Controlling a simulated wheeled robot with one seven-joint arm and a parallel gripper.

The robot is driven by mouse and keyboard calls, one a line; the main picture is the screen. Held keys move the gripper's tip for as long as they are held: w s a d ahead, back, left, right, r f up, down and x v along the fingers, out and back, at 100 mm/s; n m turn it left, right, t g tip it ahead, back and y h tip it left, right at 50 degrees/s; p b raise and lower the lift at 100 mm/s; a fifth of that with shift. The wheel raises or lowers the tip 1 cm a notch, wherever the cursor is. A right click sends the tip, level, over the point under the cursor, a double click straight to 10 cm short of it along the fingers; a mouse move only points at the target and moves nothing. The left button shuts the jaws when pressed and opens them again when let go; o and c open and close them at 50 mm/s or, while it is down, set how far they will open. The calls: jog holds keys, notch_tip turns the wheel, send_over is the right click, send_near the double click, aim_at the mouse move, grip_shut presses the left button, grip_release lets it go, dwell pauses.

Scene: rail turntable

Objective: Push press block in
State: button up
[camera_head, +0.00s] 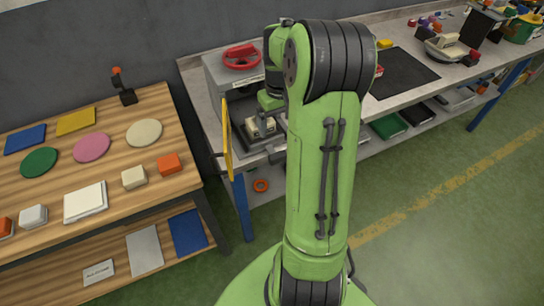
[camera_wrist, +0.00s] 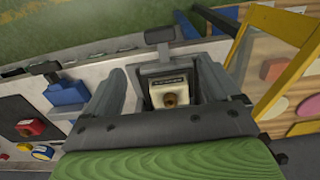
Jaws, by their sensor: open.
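The press (camera_head: 232,75) is a grey box-shaped machine with a red handwheel (camera_head: 241,56) on top. Its yellow-framed door (camera_head: 226,138) stands open at the left; the door's yellow frame (camera_wrist: 276,72) is at the right in the wrist view. A cream block, which looks like the press block (camera_wrist: 168,83), sits in a dark recess with a round brown spot on its face. My gripper (camera_wrist: 166,88) is open, one finger on each side of the block in the picture. Contact cannot be told. My arm hides part of the press in the head view.
A grey T-shaped handle (camera_wrist: 160,38) stands out beyond the block. A wooden table (camera_head: 112,118) with coloured discs and blocks is at the left. The grey bench (camera_head: 398,106) runs right, with a dark mat (camera_head: 402,72) and a lower shelf. Green floor lies in front.

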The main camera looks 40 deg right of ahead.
aim_at(278, 154)
notch_tip(278, 154, down, 14)
jog(key=shift+r+b, duration=0.15)
jog(key=shift+b, duration=0.7)
jog(key=shift+c, duration=0.3)
